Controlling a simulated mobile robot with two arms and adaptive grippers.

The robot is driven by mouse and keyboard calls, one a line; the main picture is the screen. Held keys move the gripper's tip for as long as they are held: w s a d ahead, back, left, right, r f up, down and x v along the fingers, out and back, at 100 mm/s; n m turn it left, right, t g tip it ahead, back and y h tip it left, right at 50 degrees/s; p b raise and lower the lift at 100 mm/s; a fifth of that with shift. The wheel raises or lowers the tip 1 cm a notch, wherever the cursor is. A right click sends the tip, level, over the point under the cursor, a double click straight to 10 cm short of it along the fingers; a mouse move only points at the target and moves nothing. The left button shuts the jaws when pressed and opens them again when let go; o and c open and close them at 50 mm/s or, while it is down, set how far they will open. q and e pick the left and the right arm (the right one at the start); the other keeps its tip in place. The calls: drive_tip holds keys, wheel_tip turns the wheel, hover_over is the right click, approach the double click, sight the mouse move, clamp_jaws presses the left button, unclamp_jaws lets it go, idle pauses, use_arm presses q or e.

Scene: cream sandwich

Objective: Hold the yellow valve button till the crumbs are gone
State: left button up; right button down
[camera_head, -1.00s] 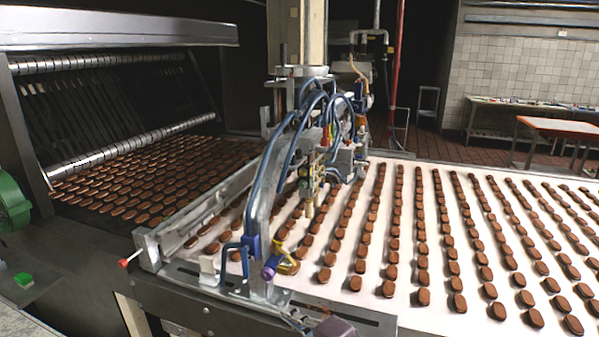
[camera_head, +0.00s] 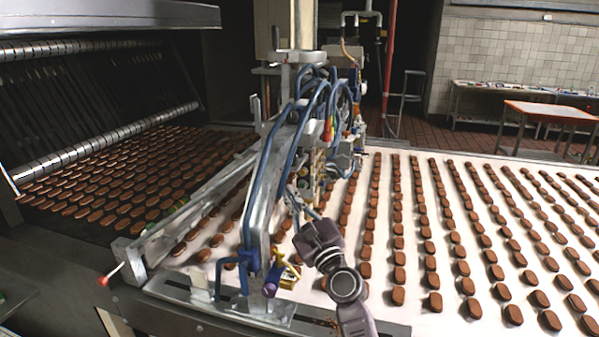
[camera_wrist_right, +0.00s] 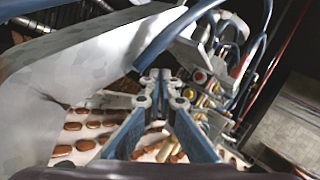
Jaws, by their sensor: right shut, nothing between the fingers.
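My right gripper (camera_head: 296,198) is shut and empty, reaching up beside the machine's valve block (camera_head: 308,172). In the right wrist view its blue fingers (camera_wrist_right: 164,82) converge just left of the valve block, where a round yellow-brass knob (camera_wrist_right: 200,77) shows. I cannot tell whether the fingertips touch anything, or whether this knob is the yellow valve button. Another yellow part (camera_head: 289,277) sits low on the metal frame, left of my wrist. Small brown specks, possibly crumbs (camera_head: 328,322), lie on the front metal plate. My left gripper is out of view.
Rows of brown biscuits cover the white belt (camera_head: 455,318) on the right. Blue hoses (camera_head: 262,190) and a slanted metal arm stand close left of my gripper. A red-tipped lever (camera_head: 104,281) sticks out at the front left.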

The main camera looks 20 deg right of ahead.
sight(303, 172)
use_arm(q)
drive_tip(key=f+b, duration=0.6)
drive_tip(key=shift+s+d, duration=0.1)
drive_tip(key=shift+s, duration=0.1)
use_arm(e)
drive_tip(key=w+d, duration=0.5)
drive_tip(key=w, duration=0.2)
drive_tip(key=shift+w, duration=0.15)
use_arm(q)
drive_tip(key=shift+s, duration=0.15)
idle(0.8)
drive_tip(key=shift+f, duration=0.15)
use_arm(e)
drive_tip(key=shift+w, duration=0.1)
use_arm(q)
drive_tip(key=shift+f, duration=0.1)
use_arm(e)
drive_tip(key=shift+w+d, duration=0.2)
drive_tip(key=shift+w, duration=0.05)
